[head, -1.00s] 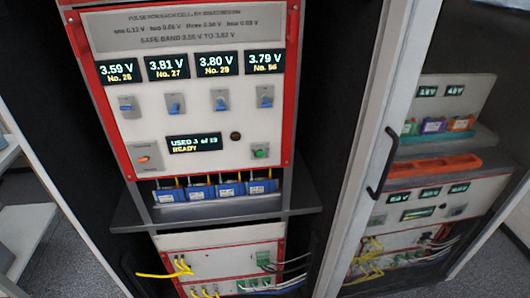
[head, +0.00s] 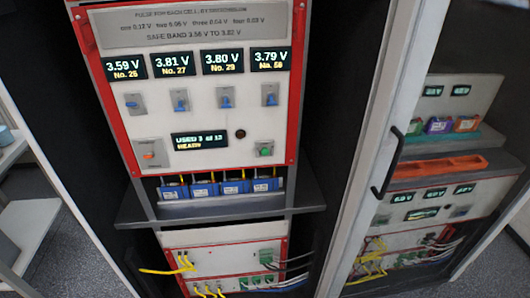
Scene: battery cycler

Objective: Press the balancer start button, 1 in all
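The balancer panel (head: 210,130) is a white face with a red frame. Four displays across it read 3.59 V (head: 125,65), 3.81 V (head: 173,64), 3.80 V (head: 222,62) and 3.79 V (head: 270,60), each above a blue-levered switch. A small status display (head: 200,141) reads roughly "USED 3 of 13, READY". A green button (head: 264,149) sits at the panel's lower right. An orange-red control (head: 149,155) sits at its lower left. Which one is the start button is not legible. Neither gripper is in view.
Blue battery cells (head: 203,190) sit on a grey shelf (head: 225,207) below the panel. Yellow cables (head: 165,271) hang from a lower unit. A glass door with a black handle (head: 386,165) stands to the right; behind it are an orange tray (head: 438,167) and another panel.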

